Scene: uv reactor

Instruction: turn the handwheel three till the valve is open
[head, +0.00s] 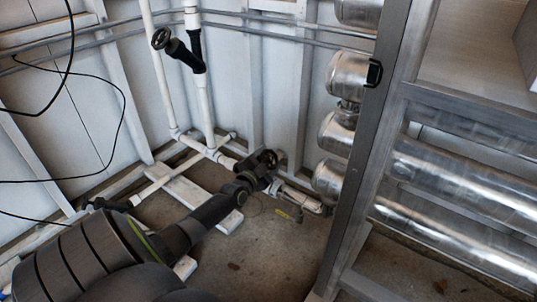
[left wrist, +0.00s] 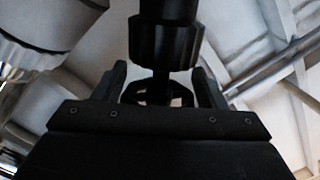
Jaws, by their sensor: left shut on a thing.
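A dark handwheel (head: 269,157) on a black valve shows low by the wall in the head view, partly hidden by my gripper. I see no number on it. My left gripper (head: 259,170) reaches it from the lower left. In the left wrist view, the fingers of my left gripper (left wrist: 163,82) stand on either side of the dark handwheel (left wrist: 158,92) and are shut on it. The black valve body (left wrist: 163,40) is just beyond the wheel. How far the valve is open cannot be told. My right gripper is not in view.
Another black valve with a handwheel (head: 160,39) sits higher on the white pipes. A grey metal frame (head: 362,140) and shiny cylinders (head: 460,185) stand to the right. Black cables (head: 118,100) hang at the left. Some concrete floor (head: 270,255) is bare.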

